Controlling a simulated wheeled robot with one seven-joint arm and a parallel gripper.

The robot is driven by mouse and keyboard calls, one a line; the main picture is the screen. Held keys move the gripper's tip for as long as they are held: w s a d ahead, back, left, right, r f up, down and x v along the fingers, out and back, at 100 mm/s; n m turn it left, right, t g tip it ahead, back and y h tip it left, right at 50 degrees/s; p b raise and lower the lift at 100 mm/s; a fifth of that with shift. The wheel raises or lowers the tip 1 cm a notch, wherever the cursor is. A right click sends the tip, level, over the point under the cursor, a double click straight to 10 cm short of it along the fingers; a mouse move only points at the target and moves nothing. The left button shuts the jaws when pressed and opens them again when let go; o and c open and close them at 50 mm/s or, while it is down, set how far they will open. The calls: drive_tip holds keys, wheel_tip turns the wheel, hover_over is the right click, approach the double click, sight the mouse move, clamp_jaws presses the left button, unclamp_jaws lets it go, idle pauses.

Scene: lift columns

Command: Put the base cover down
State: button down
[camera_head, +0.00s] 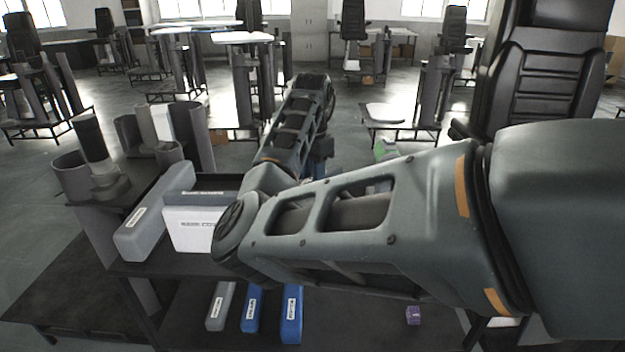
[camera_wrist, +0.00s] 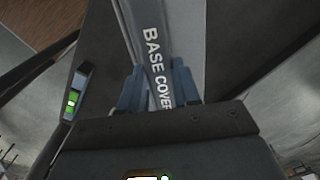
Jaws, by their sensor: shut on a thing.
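The base cover (camera_wrist: 155,45) is a long grey piece with "BASE COVER" lettered in white along it. It fills the top middle of the wrist view. My gripper (camera_wrist: 157,85) is shut on it, with a blue finger on each side of the lettered part. In the head view my arm crosses the middle and hides most of the gripper. I cannot make out the base cover there, nor tell whether it touches anything below it.
A dark bench holds a grey box (camera_head: 150,218) and a white box (camera_head: 190,228) at left, near upright cylinders. A black seat (camera_head: 545,75) stands at right.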

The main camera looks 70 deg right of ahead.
drive_tip(key=shift+f, duration=0.85)
drive_tip(key=c, duration=0.8)
unclamp_jaws()
wheel_tip(320, 180, up, 12)
drive_tip(key=shift+s, duration=0.1)
